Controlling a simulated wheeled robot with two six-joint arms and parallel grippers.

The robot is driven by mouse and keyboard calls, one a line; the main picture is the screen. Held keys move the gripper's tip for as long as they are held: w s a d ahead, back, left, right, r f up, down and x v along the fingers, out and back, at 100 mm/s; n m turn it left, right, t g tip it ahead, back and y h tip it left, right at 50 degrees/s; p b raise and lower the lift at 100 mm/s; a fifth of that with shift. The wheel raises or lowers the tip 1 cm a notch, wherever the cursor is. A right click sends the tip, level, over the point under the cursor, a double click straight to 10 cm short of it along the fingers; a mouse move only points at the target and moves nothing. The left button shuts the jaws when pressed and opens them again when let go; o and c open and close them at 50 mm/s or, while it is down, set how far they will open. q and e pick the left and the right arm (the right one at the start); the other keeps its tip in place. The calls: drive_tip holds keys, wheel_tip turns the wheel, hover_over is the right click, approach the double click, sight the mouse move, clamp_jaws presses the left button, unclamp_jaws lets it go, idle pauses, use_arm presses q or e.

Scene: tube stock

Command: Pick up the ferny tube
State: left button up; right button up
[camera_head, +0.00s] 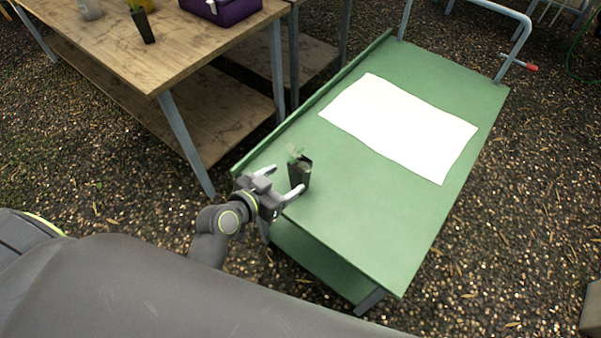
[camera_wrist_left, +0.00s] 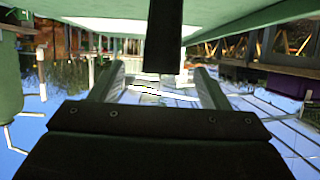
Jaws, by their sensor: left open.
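A dark, narrow tube (camera_head: 299,172) with a small pale green, feathery plant stands upright near the left corner of the green cart's top (camera_head: 390,225). In the left wrist view the tube (camera_wrist_left: 164,40) is a dark upright bar, its plant not visible there. My left gripper (camera_head: 284,178) is open, its two fingers pointing at the tube from the near left. In the left wrist view the tube lines up with the gap between the fingers (camera_wrist_left: 160,78), with room on both sides. I cannot tell whether it is between the tips or just beyond them. My right gripper is not in view.
A white sheet (camera_head: 400,125) lies on the cart, which has a raised left edge and a metal handle (camera_head: 520,35). A wooden table (camera_head: 160,60) at upper left holds another dark tube (camera_head: 143,26), a grey cup (camera_head: 89,9) and a purple box (camera_head: 222,10).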

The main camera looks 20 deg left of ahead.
sight(304, 167)
use_arm(q)
drive_tip(key=shift+p+x, duration=0.5)
drive_tip(key=shift+x, duration=4.35)
drive_tip(key=shift+a+f, duration=0.15)
drive_tip(key=c, duration=1.2)
drive_tip(key=shift+o, duration=0.2)
